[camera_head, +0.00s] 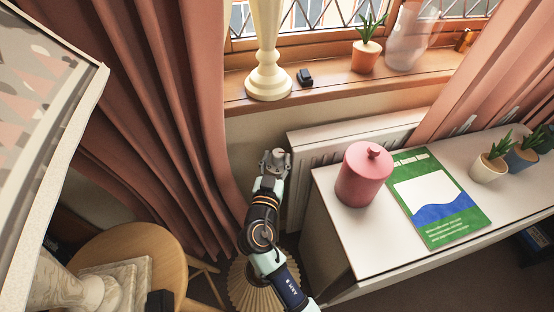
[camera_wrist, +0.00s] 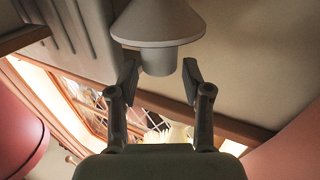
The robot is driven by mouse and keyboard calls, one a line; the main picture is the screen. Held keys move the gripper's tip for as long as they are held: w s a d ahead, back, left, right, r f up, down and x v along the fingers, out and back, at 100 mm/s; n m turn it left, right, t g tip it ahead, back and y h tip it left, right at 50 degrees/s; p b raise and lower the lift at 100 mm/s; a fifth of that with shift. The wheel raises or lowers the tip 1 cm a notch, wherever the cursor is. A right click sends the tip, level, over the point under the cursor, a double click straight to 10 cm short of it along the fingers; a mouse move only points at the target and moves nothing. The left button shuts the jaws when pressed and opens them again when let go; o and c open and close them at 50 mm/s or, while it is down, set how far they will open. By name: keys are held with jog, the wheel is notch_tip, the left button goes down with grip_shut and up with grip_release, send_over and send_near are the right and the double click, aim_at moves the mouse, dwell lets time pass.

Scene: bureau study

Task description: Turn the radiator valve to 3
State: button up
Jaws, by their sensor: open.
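The radiator valve (camera_head: 279,153) is a small grey knob at the left end of the white radiator (camera_head: 300,150), below the windowsill. In the wrist view the valve (camera_wrist: 158,60) shows as a grey cylinder with a wide cone-shaped part above it. My gripper (camera_head: 273,163) is at the valve, its upper end partly hiding it in the head view. In the wrist view my gripper (camera_wrist: 160,80) is open, with one fingertip on each side of the cylinder and a visible gap on both sides. No numbers or mark can be read on the valve.
A white desk (camera_head: 330,215) with a pink canister (camera_head: 364,178) and a green booklet (camera_head: 432,225) stands right of my arm. A pink curtain (camera_head: 180,110) hangs close on the left. A round wooden stool (camera_head: 150,240) and a pleated shade (camera_head: 245,285) are below.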

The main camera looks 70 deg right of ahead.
jog(key=shift+w+d, duration=0.1)
jog(key=shift+d, duration=0.3)
jog(key=c, duration=0.9)
jog(key=shift+o, duration=0.2)
jog(key=b, duration=0.2)
jog(key=shift+w+f+m+g+b, duration=0.15)
jog(key=shift+f+m+g+b, duration=0.15)
jog(key=shift+m+g+b, duration=0.1)
jog(key=shift+a+r+m+g+b, duration=0.1)
jog(key=shift+r+m+g+b, duration=0.2)
jog(key=shift+g, duration=0.4)
